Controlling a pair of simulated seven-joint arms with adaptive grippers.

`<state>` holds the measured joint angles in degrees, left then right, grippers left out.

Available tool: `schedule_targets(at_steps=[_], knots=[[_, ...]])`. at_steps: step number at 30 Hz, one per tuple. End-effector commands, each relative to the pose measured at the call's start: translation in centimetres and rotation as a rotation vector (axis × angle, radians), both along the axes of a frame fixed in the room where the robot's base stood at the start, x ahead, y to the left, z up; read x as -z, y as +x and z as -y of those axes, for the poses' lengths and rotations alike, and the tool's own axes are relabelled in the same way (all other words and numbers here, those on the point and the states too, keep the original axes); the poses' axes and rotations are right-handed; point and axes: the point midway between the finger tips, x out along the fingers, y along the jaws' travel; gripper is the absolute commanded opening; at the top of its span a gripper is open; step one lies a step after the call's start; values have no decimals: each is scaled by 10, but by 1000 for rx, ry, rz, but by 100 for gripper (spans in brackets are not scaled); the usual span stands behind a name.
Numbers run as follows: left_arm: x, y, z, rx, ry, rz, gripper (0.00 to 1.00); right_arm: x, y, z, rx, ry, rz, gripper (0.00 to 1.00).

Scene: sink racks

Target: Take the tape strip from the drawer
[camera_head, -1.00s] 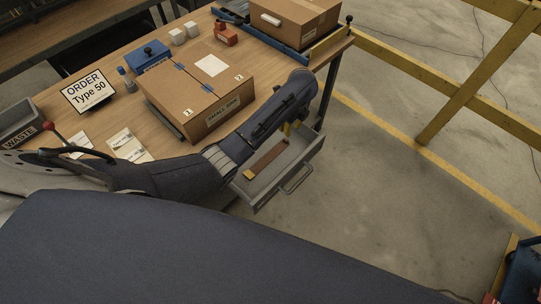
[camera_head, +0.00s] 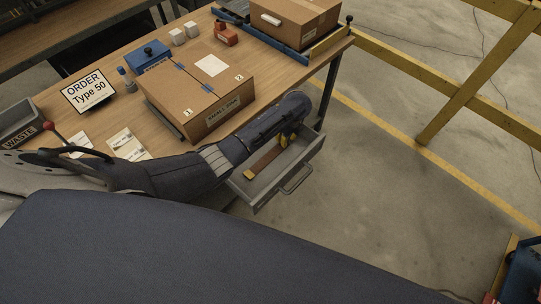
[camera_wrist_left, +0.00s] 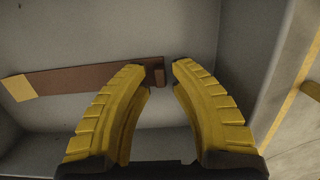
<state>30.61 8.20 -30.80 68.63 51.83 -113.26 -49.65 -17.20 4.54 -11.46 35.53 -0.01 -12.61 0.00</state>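The tape strip (camera_head: 265,160) is a flat brown strip with a yellow end, lying in the open grey drawer (camera_head: 291,184) under the table's right side. In the left wrist view the tape strip (camera_wrist_left: 85,79) runs across the drawer floor, its yellow end at the left and a small dark raised end at the right. My left gripper (camera_head: 283,141) has yellow fingers and is over the drawer. In the left wrist view my left gripper (camera_wrist_left: 161,70) is open, its fingertips apart near the strip's right end, with nothing visibly held. My right gripper is not seen.
A cardboard box (camera_head: 200,88) stands on the wooden table above the drawer. The drawer's walls (camera_wrist_left: 240,70) rise close around my fingers. A black table leg (camera_head: 329,91) stands right of the drawer.

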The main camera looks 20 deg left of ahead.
Motion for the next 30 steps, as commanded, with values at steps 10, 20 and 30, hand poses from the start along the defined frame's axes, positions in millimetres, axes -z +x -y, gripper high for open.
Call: schedule_targets(at_steps=[10, 20, 30], knots=[[10, 1, -1, 1, 1, 1, 22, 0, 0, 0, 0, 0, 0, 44], [10, 1, -1, 0, 1, 1, 0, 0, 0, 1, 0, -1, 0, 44], [10, 0, -1, 0, 1, 1, 0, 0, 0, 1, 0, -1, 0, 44]])
